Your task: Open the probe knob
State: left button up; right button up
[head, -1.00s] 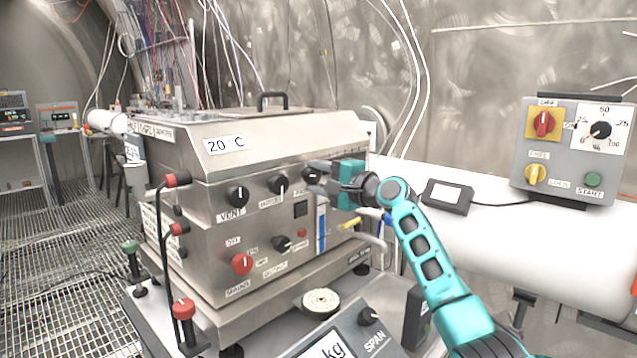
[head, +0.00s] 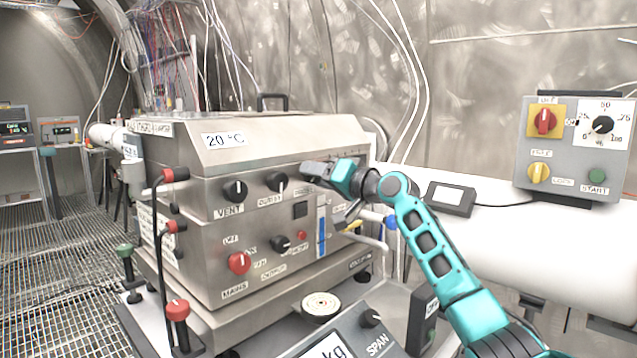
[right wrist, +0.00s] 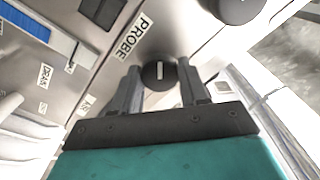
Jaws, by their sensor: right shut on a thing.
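The probe knob (right wrist: 158,73) is a round black knob with a white pointer line, beside the PROBE label (right wrist: 133,37) on the steel front panel. In the right wrist view it sits between the two fingers of my right gripper (right wrist: 162,88), which is shut on it. Its pointer line runs nearly upright in that picture, roughly in line with the fingers. In the head view my right gripper (head: 318,171) is at the upper right of the panel and hides the knob. My left gripper does not show.
The steel cabinet (head: 265,150) also carries a VENT knob (head: 235,191), another black knob (head: 277,182) and a red knob (head: 240,262). A scale (head: 345,340) stands in front. A grey control box (head: 575,150) is at the right.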

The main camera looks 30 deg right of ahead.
pick_arm(q)
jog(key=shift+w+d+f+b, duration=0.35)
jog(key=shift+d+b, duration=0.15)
jog(key=shift+b, duration=0.6)
pick_arm(e)
jog(key=shift+f+n, duration=0.1)
jog(key=shift+n, duration=3.4)
jog(key=o, duration=1.1)
jog(key=shift+c, duration=0.2)
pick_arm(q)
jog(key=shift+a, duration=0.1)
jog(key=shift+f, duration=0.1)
pick_arm(e)
jog(key=shift+s, duration=0.1)
